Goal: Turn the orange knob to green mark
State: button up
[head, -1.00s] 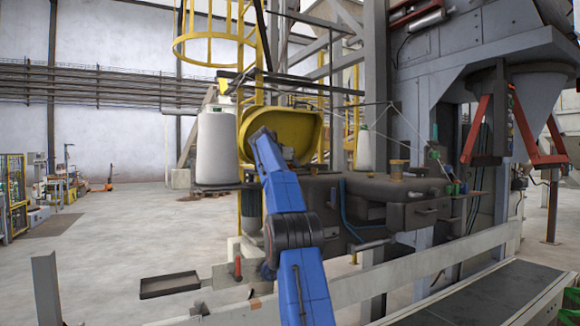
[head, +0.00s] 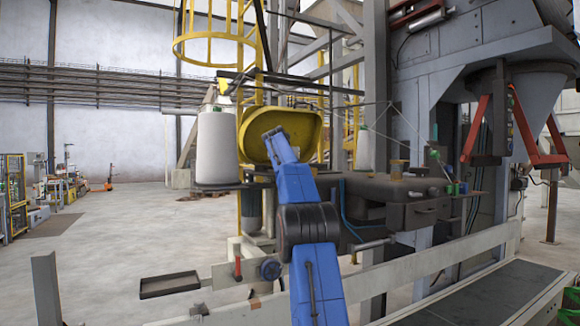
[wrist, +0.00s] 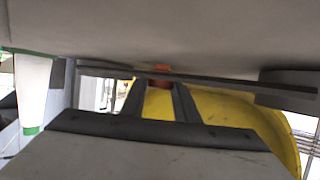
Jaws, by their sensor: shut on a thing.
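The orange knob (wrist: 162,68) shows as a small orange patch at the upper middle of the wrist view, partly hidden by a thin dark bar. A darker reddish part of it shows just below the bar. My gripper (wrist: 160,87) has its two dark fingers reaching up on either side of this part, shut on the knob. How far the knob is turned cannot be told. I cannot make out a green mark by the knob. In the head view my blue arm reaches up in front of the yellow housing (head: 306,122), and the gripper and knob are hidden.
A white spool (head: 216,145) stands left of the yellow housing, with a second one (head: 364,150) to its right. A dark machine table (head: 385,195) is right of my arm. A pale rail (head: 440,256) crosses in front. The floor at left is open.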

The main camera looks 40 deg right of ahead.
jog(key=shift+n+t+y, duration=0.7)
jog(key=shift+n+t, duration=0.2)
jog(key=shift+n, duration=0.1)
jog(key=o, duration=1.1)
jog(key=shift+c, duration=0.2)
jog(key=v, duration=1.7)
jog(key=shift+s, duration=0.25)
jog(key=shift+a, duration=0.1)
